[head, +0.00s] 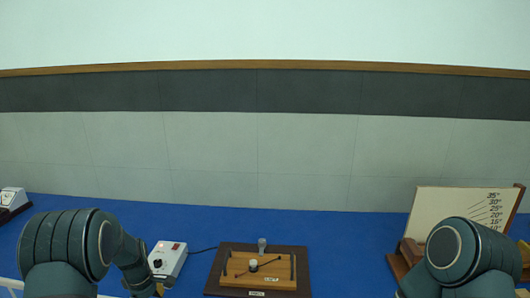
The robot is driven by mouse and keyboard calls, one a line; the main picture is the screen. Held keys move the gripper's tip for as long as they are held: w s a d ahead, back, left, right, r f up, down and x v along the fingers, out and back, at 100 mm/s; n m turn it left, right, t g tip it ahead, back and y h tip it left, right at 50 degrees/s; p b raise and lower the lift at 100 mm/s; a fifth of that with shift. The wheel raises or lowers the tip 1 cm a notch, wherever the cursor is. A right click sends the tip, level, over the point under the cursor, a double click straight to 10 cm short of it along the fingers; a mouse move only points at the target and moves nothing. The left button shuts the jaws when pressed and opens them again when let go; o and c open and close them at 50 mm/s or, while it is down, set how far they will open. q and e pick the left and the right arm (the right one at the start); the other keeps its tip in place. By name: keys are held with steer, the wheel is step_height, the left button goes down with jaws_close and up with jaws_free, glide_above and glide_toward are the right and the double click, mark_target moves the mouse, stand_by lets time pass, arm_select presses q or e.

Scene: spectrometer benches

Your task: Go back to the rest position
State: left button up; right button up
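My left arm (75,245) comes in at the lower left and bends down out of the bottom edge near the white box. My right arm (465,255) stands at the lower right, in front of the angle board.
The blue bench top (345,235) carries a white box (168,259) with a red light and a cable, a wooden apparatus (235,280) on a dark base, and an angle board (450,212). A white device (14,198) stands far left. A tiled wall is behind.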

arm_select(q)
steer(key=s+d+f+m+h+b, duration=0.1)
steer(key=s+d+f+m+b, duration=0.1)
steer(key=s+d+f+m, duration=0.85)
steer(key=s+d+f+m+t+h+b, duration=0.1)
steer(key=s+d+f+m+h, duration=0.1)
steer(key=s+d, duration=1)
steer(key=shift+s+d+f+m+t, duration=0.2)
steer(key=shift+m+t, duration=0.2)
steer(key=shift+m, duration=0.35)
